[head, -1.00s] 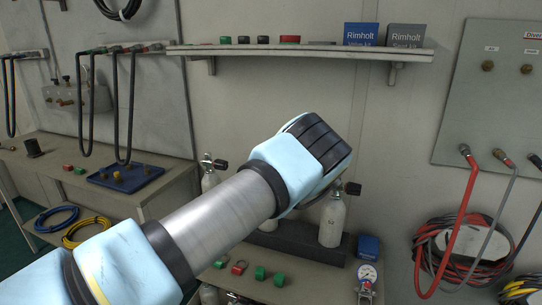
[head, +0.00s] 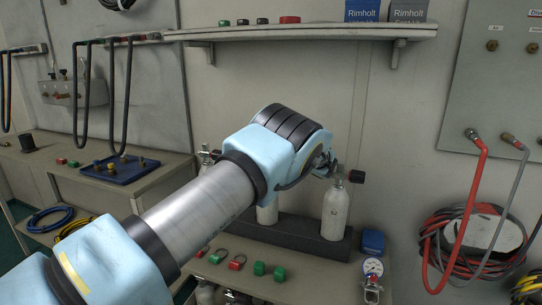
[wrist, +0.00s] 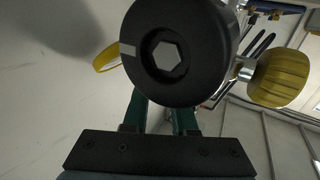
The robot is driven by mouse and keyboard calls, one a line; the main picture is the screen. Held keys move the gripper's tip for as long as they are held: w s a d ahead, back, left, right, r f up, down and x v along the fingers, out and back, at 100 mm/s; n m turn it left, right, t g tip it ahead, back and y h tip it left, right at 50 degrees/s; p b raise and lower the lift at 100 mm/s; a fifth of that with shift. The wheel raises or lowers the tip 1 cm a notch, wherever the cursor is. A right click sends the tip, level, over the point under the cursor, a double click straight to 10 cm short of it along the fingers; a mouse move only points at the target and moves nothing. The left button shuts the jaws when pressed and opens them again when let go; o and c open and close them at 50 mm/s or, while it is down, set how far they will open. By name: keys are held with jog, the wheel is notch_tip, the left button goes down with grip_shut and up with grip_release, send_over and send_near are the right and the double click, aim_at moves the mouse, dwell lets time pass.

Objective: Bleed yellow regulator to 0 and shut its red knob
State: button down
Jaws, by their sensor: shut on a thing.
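In the wrist view a yellow regulator fills the upper middle. I cannot tell whether the regulator touches that cylinder.
A dark rack (head: 290,235) holds the cylinders. A shelf (head: 300,33) runs above my arm. A red hose (head: 474,205) hangs at right.

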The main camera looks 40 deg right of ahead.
jog(key=shift+f+n+y+b, duration=0.35)
jog(key=shift+n+y+b, duration=0.15)
jog(key=shift+y+b, duration=0.3)
jog(key=shift+a+r+y+b, duration=0.15)
jog(key=shift+r+y+b, duration=0.15)
jog(key=shift+r, duration=0.05)
jog(key=c, duration=0.7)
grip_release()
jog(key=s+d+b, duration=0.2)
jog(key=s+b, duration=0.1)
jog(key=s, duration=0.7)
jog(key=shift+s, duration=0.3)
